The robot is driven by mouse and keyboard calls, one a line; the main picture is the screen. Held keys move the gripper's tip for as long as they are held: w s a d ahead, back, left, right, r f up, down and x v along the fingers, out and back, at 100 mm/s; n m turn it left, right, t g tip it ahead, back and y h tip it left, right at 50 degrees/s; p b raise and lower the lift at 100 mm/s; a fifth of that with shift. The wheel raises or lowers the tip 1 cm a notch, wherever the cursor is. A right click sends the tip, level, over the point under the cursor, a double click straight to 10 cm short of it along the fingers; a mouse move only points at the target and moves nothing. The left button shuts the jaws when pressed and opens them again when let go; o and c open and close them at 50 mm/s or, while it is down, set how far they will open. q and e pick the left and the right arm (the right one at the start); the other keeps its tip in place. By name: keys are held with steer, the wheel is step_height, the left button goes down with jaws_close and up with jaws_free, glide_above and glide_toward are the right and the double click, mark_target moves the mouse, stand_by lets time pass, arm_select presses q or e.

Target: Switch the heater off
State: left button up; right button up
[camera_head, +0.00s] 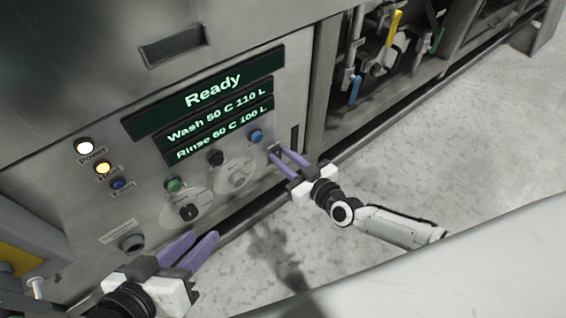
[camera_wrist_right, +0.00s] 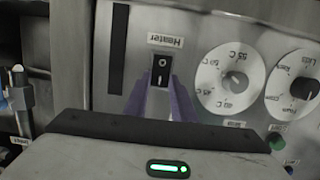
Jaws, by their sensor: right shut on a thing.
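My left gripper (camera_head: 203,236) is open and empty, low in front of the panel. The amber lamp (camera_head: 102,168) at the panel's left is lit.
The display (camera_head: 213,93) reads "Ready", with wash and rinse lines below. Dials (camera_head: 237,176), a blue button (camera_head: 256,136) and a green button (camera_head: 174,185) sit left of the switch. A white power lamp (camera_head: 84,147) glows. Pipes with a yellow handle (camera_head: 394,27) stand right; floor is clear.

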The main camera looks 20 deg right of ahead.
steer(key=shift+d+f+t+b, duration=0.25)
steer(key=shift+f+t+b, duration=0.25)
steer(key=shift+t, duration=0.3)
arm_select(q)
steer(key=shift+d+r+h, duration=0.4)
steer(key=shift+r, duration=0.25)
arm_select(e)
steer(key=shift+s+t+y, duration=0.1)
steer(key=shift+t+y, duration=0.3)
steer(key=shift+t, duration=0.1)
steer(key=o, duration=1.1)
steer(key=shift+c, duration=0.2)
steer(key=shift+a, duration=0.1)
steer(key=shift+s, duration=0.1)
